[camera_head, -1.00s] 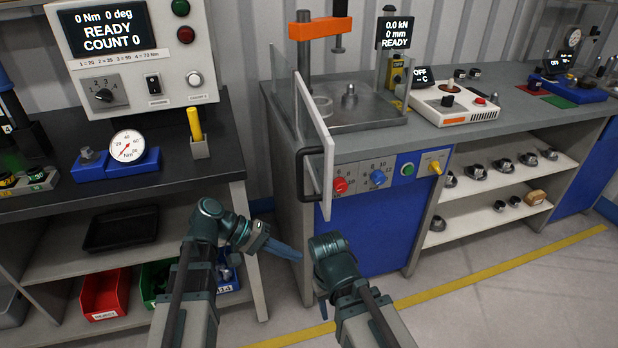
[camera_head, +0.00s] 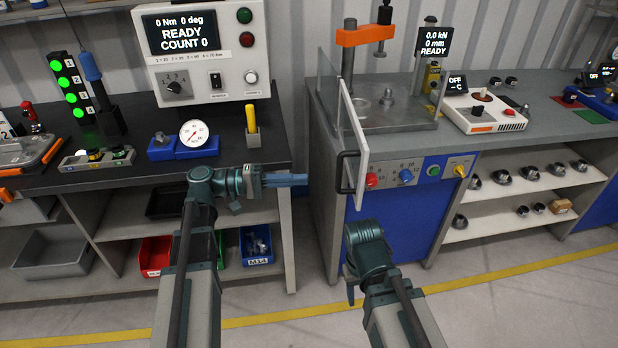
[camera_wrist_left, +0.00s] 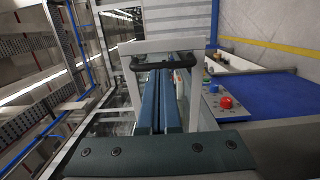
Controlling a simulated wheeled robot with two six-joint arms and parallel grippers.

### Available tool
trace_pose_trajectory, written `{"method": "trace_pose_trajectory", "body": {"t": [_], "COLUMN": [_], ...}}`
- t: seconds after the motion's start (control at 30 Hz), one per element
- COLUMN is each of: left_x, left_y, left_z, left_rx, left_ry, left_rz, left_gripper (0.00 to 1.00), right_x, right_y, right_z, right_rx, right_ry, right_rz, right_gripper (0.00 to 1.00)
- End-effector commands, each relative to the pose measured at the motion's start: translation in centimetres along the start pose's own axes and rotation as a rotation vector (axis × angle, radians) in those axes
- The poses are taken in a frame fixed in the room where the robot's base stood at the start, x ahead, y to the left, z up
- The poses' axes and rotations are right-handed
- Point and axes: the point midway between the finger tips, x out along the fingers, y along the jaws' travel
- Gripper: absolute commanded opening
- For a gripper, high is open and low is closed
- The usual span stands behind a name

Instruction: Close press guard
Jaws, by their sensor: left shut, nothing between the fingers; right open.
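The press guard (camera_head: 354,135) is a clear panel in a pale frame, standing open and jutting forward from the left side of the press. Its black bar handle (camera_head: 345,172) is on the outer face. The press bed (camera_head: 395,120) behind it is uncovered at the front. My left gripper (camera_head: 306,180) is shut and empty, pointing right at handle height, left of the guard and apart from it. In the left wrist view the shut fingers (camera_wrist_left: 160,75) point towards the guard's handle (camera_wrist_left: 163,62). My right gripper (camera_head: 350,290) hangs low in front of the press cabinet, open; its fingers are mostly hidden.
The left bench (camera_head: 60,195) carries a control box (camera_head: 205,50), a dial gauge (camera_head: 193,133) and a yellow-handled tool (camera_head: 251,119). A gap separates it from the press cabinet. Red and blue knobs (camera_head: 405,176) sit on the press front below the guard. Floor in front is clear.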

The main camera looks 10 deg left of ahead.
Motion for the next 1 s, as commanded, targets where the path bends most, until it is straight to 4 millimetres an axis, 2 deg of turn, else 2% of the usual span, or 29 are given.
{"method": "trace_pose_trajectory", "body": {"t": [0.3, 0.5, 0.7, 1.0], "left_x": [6.7, 9.9, 11.6, 11.9], "left_y": [0.0, 0.0, 0.0, 0.0], "left_z": [0.1, 0.1, 0.1, 0.0], "left_rx": [0.0, 0.0, 0.0, 0.0], "left_ry": [-0.005, -0.004, -0.002, 0.0], "left_rz": [-0.001, -0.001, -0.001, -0.001], "left_gripper": [0.0, 0.0, 0.0, 0.0], "right_x": [0.0, 0.0, 0.0, 0.0], "right_y": [0.0, 0.0, 0.0, 0.0], "right_z": [0.0, 0.0, 0.0, 0.0], "right_rx": [0.0, 0.0, 0.0, 0.0], "right_ry": [0.0, 0.0, 0.0, 0.0], "right_rz": [0.0, 0.0, 0.0, 0.0], "right_gripper": [0.5, 0.5, 0.5, 0.5]}}
